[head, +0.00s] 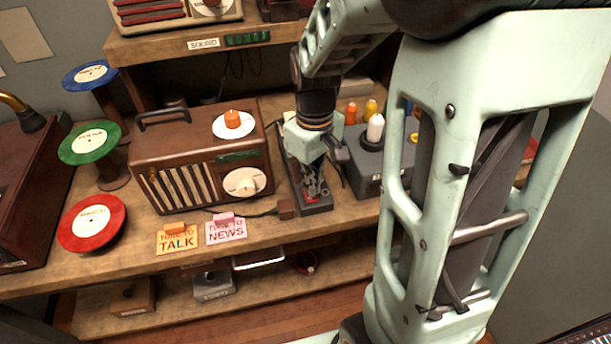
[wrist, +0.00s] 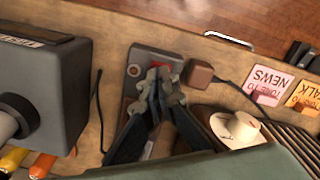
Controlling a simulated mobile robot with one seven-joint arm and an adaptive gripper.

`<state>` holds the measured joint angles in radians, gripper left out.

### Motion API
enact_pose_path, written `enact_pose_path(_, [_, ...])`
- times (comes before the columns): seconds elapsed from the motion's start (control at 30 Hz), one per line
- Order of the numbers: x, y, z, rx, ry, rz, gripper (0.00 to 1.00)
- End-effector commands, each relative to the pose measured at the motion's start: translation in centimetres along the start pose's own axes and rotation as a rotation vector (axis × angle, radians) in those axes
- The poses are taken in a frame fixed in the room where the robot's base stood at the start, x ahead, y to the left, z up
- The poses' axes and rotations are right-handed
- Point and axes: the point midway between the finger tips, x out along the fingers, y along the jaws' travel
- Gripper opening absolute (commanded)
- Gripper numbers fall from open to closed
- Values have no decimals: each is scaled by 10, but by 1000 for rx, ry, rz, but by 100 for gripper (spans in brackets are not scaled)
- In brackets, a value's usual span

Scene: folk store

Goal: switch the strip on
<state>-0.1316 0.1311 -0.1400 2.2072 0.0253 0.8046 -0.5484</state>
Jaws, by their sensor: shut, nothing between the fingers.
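The power strip (head: 317,209) is a long dark grey bar lying on the wooden shelf, right of the brown radio (head: 200,150). It also shows in the wrist view (wrist: 147,56), with a red switch (wrist: 160,66) near its front end. My gripper (head: 317,194) points down over the strip's front part, shut and empty. In the wrist view its fingertips (wrist: 161,74) overlap the near side of the red switch. I cannot tell whether they touch it. Fingers and wrist hide part of the switch and the strip's far part. I cannot tell whether the switch is lit.
A brown plug block (head: 286,208) on a cable sits just left of the strip. A dark grey box (head: 368,170) with coloured knobs stands close on the right. Paper cards (head: 226,231) lie before the radio. The shelf's front edge is close to the strip's end.

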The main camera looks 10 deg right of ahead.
Motion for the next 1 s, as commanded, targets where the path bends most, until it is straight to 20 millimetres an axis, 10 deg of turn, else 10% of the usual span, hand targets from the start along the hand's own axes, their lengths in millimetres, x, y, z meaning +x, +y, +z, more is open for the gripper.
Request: enact_pose_path(1.0, [12,0,0,0,0,0,0])
